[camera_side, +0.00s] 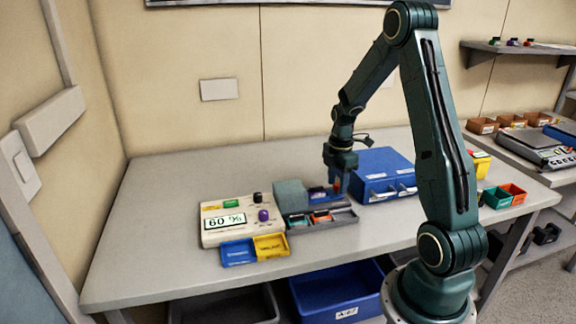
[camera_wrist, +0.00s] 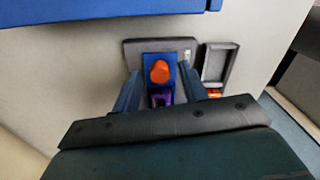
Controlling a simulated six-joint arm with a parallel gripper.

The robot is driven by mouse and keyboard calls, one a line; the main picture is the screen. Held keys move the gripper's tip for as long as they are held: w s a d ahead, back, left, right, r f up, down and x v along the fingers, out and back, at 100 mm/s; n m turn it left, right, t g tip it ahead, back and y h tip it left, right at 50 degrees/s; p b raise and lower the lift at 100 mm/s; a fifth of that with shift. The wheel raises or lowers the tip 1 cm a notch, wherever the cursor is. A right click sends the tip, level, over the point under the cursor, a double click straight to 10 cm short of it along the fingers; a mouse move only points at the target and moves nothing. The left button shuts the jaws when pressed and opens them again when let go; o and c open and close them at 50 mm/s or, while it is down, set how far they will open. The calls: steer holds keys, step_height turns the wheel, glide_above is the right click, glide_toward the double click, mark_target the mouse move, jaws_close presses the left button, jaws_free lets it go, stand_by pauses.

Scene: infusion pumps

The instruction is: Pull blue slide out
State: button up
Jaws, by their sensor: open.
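The blue slide (camera_wrist: 149,58) with an orange knob (camera_wrist: 160,72) sits in a grey housing (camera_wrist: 131,47) on the table. In the side view the slide (camera_side: 317,194) shows beside a grey block, partly hidden by my gripper. My gripper (camera_side: 338,186) points down over the orange knob. In the wrist view its two fingers (camera_wrist: 159,82) stand apart, one on each side of the slide and knob. I cannot tell whether they touch it. A purple part (camera_wrist: 163,98) shows between the fingers, nearer the palm.
A blue drawer box (camera_side: 378,162) stands right behind the slide. A pale pump (camera_side: 210,227) reading 60 % is to the left, with blue (camera_side: 238,254) and yellow (camera_side: 272,246) trays in front. A grey tray (camera_side: 345,216) lies before the slide. The table's left part is clear.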

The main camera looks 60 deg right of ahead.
step_height(320, 180, up, 14)
stand_by(0.7)
steer(key=shift+f, duration=0.1)
steer(key=s+a+r+m+t, duration=0.1)
steer(key=s+a+r+m, duration=0.15)
steer(key=a, duration=0.55)
steer(key=s+a+r+m+t, duration=0.2)
steer(key=a+r+m, duration=0.1)
steer(key=a, duration=0.4)
steer(key=s+a+r+m+t, duration=0.1)
steer(key=s+a+r+m, duration=0.15)
steer(key=a, duration=0.55)
steer(key=s+a+m+t, duration=0.1)
steer(key=s+a+m, duration=0.2)
steer(key=s+a, duration=0.1)
steer(key=shift+s+a+f+t, duration=0.3)
steer(key=shift+s+a+f, duration=0.15)
steer(key=shift+a, duration=0.2)
